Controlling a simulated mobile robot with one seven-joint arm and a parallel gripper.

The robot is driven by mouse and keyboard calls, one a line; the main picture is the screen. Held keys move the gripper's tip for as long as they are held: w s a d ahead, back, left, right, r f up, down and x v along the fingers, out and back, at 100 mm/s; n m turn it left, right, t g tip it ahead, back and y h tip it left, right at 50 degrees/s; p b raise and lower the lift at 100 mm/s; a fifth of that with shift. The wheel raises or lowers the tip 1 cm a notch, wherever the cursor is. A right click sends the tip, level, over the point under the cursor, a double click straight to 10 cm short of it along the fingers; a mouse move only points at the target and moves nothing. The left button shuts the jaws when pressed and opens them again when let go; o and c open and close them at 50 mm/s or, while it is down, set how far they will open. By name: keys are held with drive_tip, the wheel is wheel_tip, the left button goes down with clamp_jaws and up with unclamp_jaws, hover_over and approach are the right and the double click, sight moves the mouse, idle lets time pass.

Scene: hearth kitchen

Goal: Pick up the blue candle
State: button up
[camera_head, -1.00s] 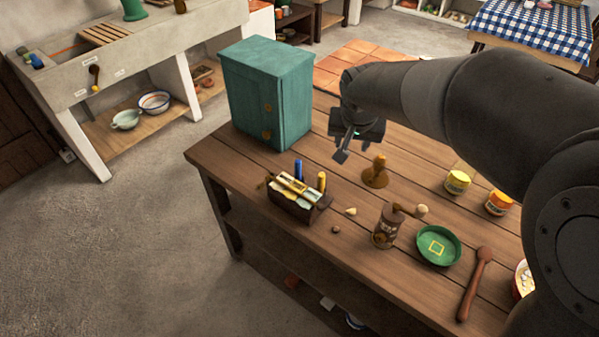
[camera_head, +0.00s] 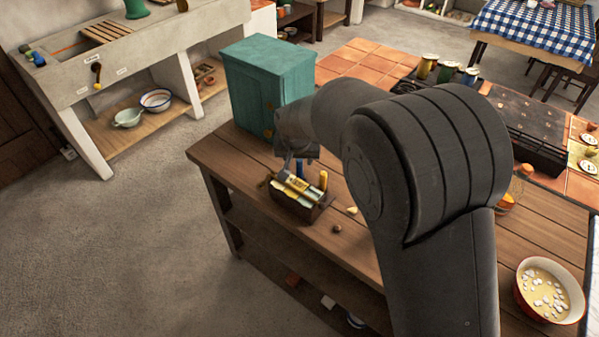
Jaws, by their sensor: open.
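The blue candle (camera_head: 300,169) stands upright at the back of a small dark box (camera_head: 303,212) on the wooden table. Only a short part of it shows, as my gripper (camera_head: 294,158) covers its upper end. My gripper is open and hangs at the candle's top. I cannot tell whether its fingers are around the candle or beside it. A yellow candle (camera_head: 323,180) stands just right of it. Cream and yellow items (camera_head: 297,184) lie across the box top.
A teal cabinet (camera_head: 262,85) stands close behind my gripper. A small brown ball (camera_head: 337,229) and a pale piece (camera_head: 352,210) lie right of the box. A bowl (camera_head: 549,290) sits at the lower right. The table's front left edge is clear.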

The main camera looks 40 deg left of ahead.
sight(300, 172)
drive_tip(key=x, duration=0.4)
drive_tip(key=shift+d+f, duration=0.1)
drive_tip(key=shift+f, duration=0.25)
drive_tip(key=shift+c, duration=0.3)
clamp_jaws()
